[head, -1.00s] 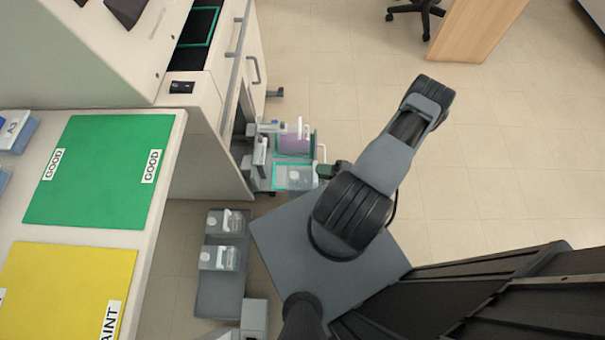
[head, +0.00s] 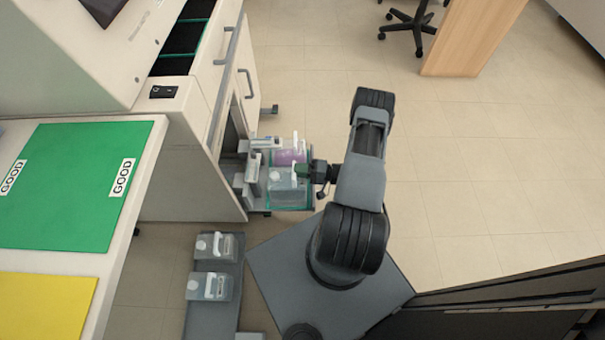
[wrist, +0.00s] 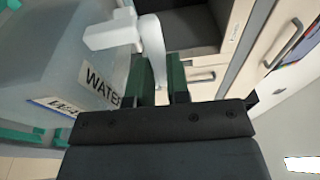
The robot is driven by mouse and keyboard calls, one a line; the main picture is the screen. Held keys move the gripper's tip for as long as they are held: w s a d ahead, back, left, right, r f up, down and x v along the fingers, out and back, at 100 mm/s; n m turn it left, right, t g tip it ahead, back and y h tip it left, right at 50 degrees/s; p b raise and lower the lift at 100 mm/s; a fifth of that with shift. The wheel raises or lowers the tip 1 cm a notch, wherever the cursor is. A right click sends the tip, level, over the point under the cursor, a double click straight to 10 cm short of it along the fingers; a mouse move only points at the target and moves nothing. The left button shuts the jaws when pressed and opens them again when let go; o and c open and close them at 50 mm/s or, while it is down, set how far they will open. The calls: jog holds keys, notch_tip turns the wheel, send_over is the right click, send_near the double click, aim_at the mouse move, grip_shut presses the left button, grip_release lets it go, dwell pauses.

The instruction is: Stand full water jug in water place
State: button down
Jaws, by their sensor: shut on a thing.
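The water jug (head: 287,188) is clear with a pale blue-grey body and a white handle and cap. In the wrist view the jug (wrist: 50,65) fills the left side, with a "WATER" label facing me. My gripper (head: 312,172) is at the jug's right side; in the wrist view its green fingers (wrist: 160,80) are shut on the white handle. The jug is over the teal-edged water place (head: 290,208) on the pulled-out shelf, next to a jug with purple liquid (head: 289,152). I cannot tell whether its base touches the shelf.
Grey fittings (head: 253,172) stand along the shelf's left side, close to the jugs. The cabinet (head: 185,165) with handles is to the left. Two more jugs (head: 210,286) stand on a grey tray (head: 205,325) below.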

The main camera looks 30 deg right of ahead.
jog(key=shift+w+f+b, duration=0.35)
jog(key=shift+f+b, duration=0.05)
jog(key=shift+f, duration=0.05)
notch_tip(320, 180, down, 3)
jog(key=b, duration=0.2)
jog(key=shift+w+f+b, duration=0.15)
jog(key=shift+b, duration=0.15)
jog(key=c, duration=1.5)
grip_release()
jog(key=shift+c, duration=0.2)
jog(key=o, duration=0.4)
jog(key=shift+o, duration=0.2)
jog(key=shift+d, duration=0.15)
jog(key=p+v, duration=0.2)
jog(key=v, duration=1)
